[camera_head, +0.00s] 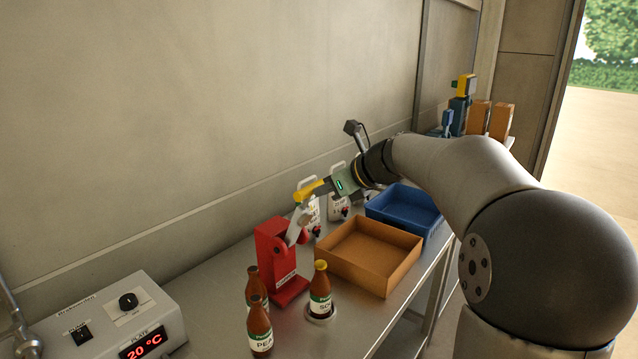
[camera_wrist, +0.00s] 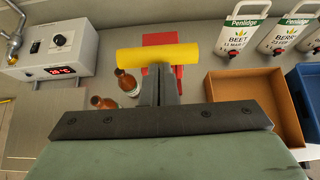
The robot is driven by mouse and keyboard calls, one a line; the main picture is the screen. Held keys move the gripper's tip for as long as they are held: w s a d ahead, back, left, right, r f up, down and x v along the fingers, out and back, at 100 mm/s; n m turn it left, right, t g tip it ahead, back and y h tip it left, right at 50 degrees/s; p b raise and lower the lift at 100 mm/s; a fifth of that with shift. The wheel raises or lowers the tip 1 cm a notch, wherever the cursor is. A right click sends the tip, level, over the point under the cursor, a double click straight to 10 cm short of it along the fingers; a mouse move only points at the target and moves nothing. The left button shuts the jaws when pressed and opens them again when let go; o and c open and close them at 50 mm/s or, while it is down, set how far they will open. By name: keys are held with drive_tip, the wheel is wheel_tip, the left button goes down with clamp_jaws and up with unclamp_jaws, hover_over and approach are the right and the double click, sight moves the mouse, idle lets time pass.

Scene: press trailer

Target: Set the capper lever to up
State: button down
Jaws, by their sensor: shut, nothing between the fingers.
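The capper (camera_head: 275,255) is a red press on the steel bench; part of it also shows in the wrist view (camera_wrist: 163,39). Its grey lever arm (camera_head: 298,230) rises from the side pivot, and its yellow handle (camera_head: 309,191) stands above the red body. The handle lies crosswise in the wrist view (camera_wrist: 158,54). My gripper (camera_head: 327,184) is shut and empty, with its fingertips close against or touching the handle; contact is unclear. In the wrist view the closed fingers (camera_wrist: 158,80) overlap the handle's near side and hide part of the capper.
A yellow-capped bottle (camera_head: 320,290) stands in a holder before the capper, with brown bottles (camera_head: 259,328) to its left. An orange tray (camera_head: 369,256) and a blue crate (camera_head: 405,208) stand right. A control box (camera_head: 115,320) is at left. White pouches (camera_wrist: 240,32) stand behind.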

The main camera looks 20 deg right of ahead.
drive_tip(key=shift+d+f, duration=0.1)
drive_tip(key=s+d+f+b+v, duration=0.1)
drive_tip(key=f+b+v, duration=0.1)
drive_tip(key=v, duration=1.1)
drive_tip(key=s+a+f+n+g+h, duration=0.1)
drive_tip(key=s+a+f+n+g, duration=0.2)
drive_tip(key=s+a+f+n, duration=0.4)
drive_tip(key=s+a+f+n+g+h, duration=0.2)
drive_tip(key=s+a+f+n, duration=0.15)
drive_tip(key=f+n, duration=0.4)
drive_tip(key=s+a+f+n+g+h, duration=0.2)
drive_tip(key=s+f+n+g+h, duration=0.1)
drive_tip(key=s+f+n, duration=1.1)
drive_tip(key=shift+s+h, duration=0.3)
drive_tip(key=shift+h, duration=0.1)
